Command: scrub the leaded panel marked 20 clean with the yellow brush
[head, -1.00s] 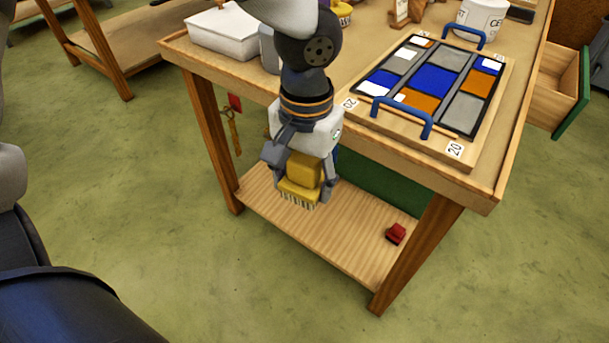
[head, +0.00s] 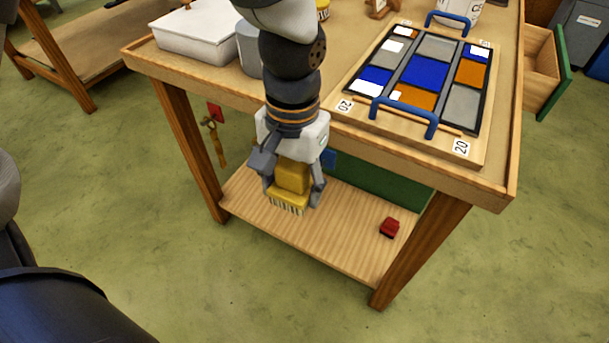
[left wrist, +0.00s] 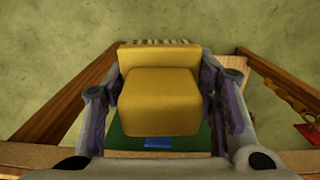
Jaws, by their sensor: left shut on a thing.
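The yellow brush (head: 292,178) is held in my left gripper (head: 291,190), bristles pointing down. It hangs in front of the workbench, lower than its top and above the lower shelf in the picture. In the left wrist view the yellow brush (left wrist: 160,92) sits between both fingers, with a strip of bristles showing past it. The leaded panel (head: 425,75) marked 20 lies on the bench top, up and to the right of the gripper. It has blue, orange, grey and white panes, blue handles at two ends and number labels at its corners. My right gripper is not in view.
The bench top's front edge (head: 400,165) lies between the brush and the panel. A white lidded box (head: 195,36) and a grey cylinder (head: 249,50) stand at the left. A red object (head: 389,227) lies on the lower shelf. An open drawer (head: 543,70) sticks out right.

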